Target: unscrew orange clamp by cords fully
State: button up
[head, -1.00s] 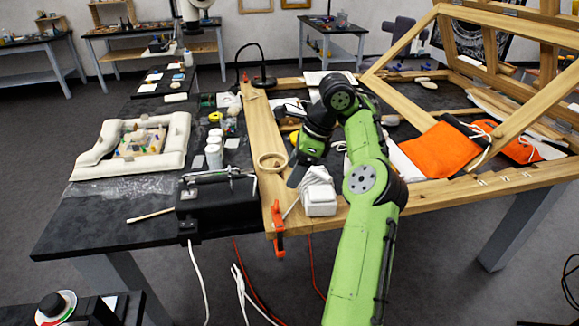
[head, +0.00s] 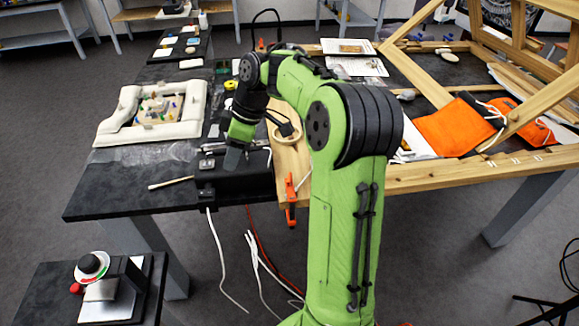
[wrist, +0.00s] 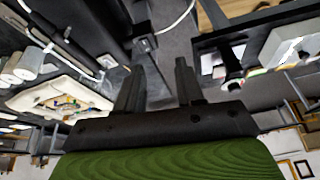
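The orange clamp (head: 290,200) hangs upright on the front edge of the wooden frame (head: 289,160), just right of the black box. Red and white cords (head: 253,262) hang below and beside it. My gripper (head: 233,160) is left of the clamp and higher in the head view, over the black box (head: 232,186). In the wrist view, my gripper (wrist: 158,88) has its two dark fingers apart with nothing held between them. I cannot make out the clamp in the wrist view.
A white cushioned tray (head: 112,128) lies on the table's left side, and a wooden stick (head: 170,183) near the front edge. Orange cloth (head: 455,128) lies at right. A small stand with a knob (head: 92,265) is at lower left.

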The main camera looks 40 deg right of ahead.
jog(key=s+d+m+h+p, duration=0.1)
jog(key=s+d+m+h, duration=0.25)
jog(key=m, duration=0.75)
jog(key=m+h+p, duration=0.1)
jog(key=m+h, duration=0.3)
jog(key=m, duration=0.4)
send_near(289, 176)
jog(key=b+x, duration=0.2)
jog(key=x, duration=0.6)
jog(key=shift+s+d+f, duration=0.1)
jog(key=shift+f, duration=0.15)
grip_shut()
